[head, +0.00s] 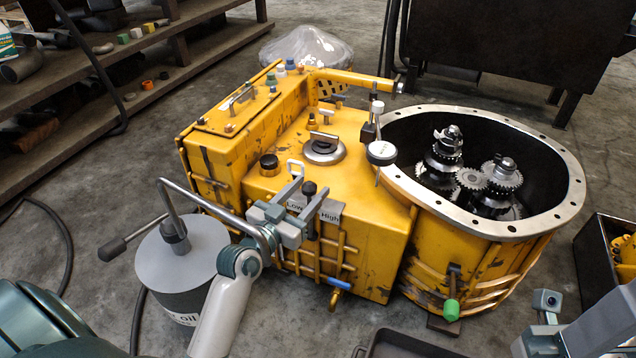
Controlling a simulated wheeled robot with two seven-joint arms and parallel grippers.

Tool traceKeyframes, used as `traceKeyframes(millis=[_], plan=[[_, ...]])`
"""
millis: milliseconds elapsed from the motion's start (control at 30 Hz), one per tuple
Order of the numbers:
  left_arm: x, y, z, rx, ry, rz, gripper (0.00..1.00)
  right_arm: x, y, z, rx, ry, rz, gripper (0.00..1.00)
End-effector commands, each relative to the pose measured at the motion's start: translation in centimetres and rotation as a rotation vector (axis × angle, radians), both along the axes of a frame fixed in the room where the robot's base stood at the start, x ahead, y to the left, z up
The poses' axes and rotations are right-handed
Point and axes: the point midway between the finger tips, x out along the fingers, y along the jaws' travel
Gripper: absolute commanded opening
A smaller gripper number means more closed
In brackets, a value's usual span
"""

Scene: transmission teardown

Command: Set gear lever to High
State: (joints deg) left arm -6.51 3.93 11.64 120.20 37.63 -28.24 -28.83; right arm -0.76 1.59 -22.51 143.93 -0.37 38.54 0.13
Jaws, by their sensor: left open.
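The yellow transmission housing (375,235) stands on the floor in the middle. On its near side is a plate with a Low label and a High label (330,217), High on the right. The gear lever, with a black knob (309,187), stands up by this plate, nearer the Low label. My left gripper (308,195) is open at the lever, with the knob showing between its two fingers. Whether a finger touches the lever is unclear, and its lower part is hidden. Part of my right gripper (545,308) shows at the lower right; its jaws cannot be made out.
A grey oil can (182,268) with a bent tube and handle stands left, close to my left arm. An open round casing with gears (470,180) is at right. A green-handled lever (451,308) hangs below it. A dark bin (590,250) stands far right.

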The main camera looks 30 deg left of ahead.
Motion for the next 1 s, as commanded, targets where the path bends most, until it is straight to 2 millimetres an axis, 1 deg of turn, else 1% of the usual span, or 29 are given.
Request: traceKeyframes(millis=[33, 100, 300, 500, 767, 800, 867, 900, 967, 1000], plan=[[0.8, -0.1, -0.1, -0.001, -0.002, 0.0, 0.48, 0.0, 0.1, -0.2, 0.004, -0.005, 0.006, 0.47], [1.8, -0.2, -0.1, -0.002, -0.002, 0.0, 0.48, 0.0, 0.4, 0.0, 0.009, -0.009, 0.014, 0.47], [3.8, -0.3, -0.1, -0.001, -0.001, 0.001, 0.48, 0.1, 0.8, 0.4, 0.015, -0.027, 0.026, 0.47], [4.6, -0.4, 0.0, 0.0, 0.0, 0.0, 0.48, 0.1, 1.1, 0.7, 0.013, -0.033, 0.037, 0.47], [4.6, -0.5, 0.0, 0.0, 0.001, 0.0, 0.48, 0.1, 1.1, 0.9, 0.014, -0.038, 0.036, 0.47], [4.6, -0.5, 0.0, 0.0, 0.001, 0.0, 0.43, 0.1, 1.1, 0.9, 0.014, -0.039, 0.036, 0.47], [4.6, -0.5, 0.0, 0.0, 0.001, 0.0, 0.29, 0.1, 1.1, 0.8, 0.014, -0.039, 0.035, 0.47], [4.6, -0.5, 0.0, 0.0, 0.001, 0.0, 0.19, 0.1, 1.1, 0.8, 0.014, -0.039, 0.034, 0.47], [4.6, -0.5, 0.0, 0.0, 0.001, 0.0, 0.05, 0.1, 1.0, 0.8, 0.015, -0.037, 0.033, 0.47], [4.6, -0.5, 0.0, 0.0, 0.001, 0.0, 0.0, 0.1, 1.0, 0.7, 0.015, -0.036, 0.033, 0.47]])
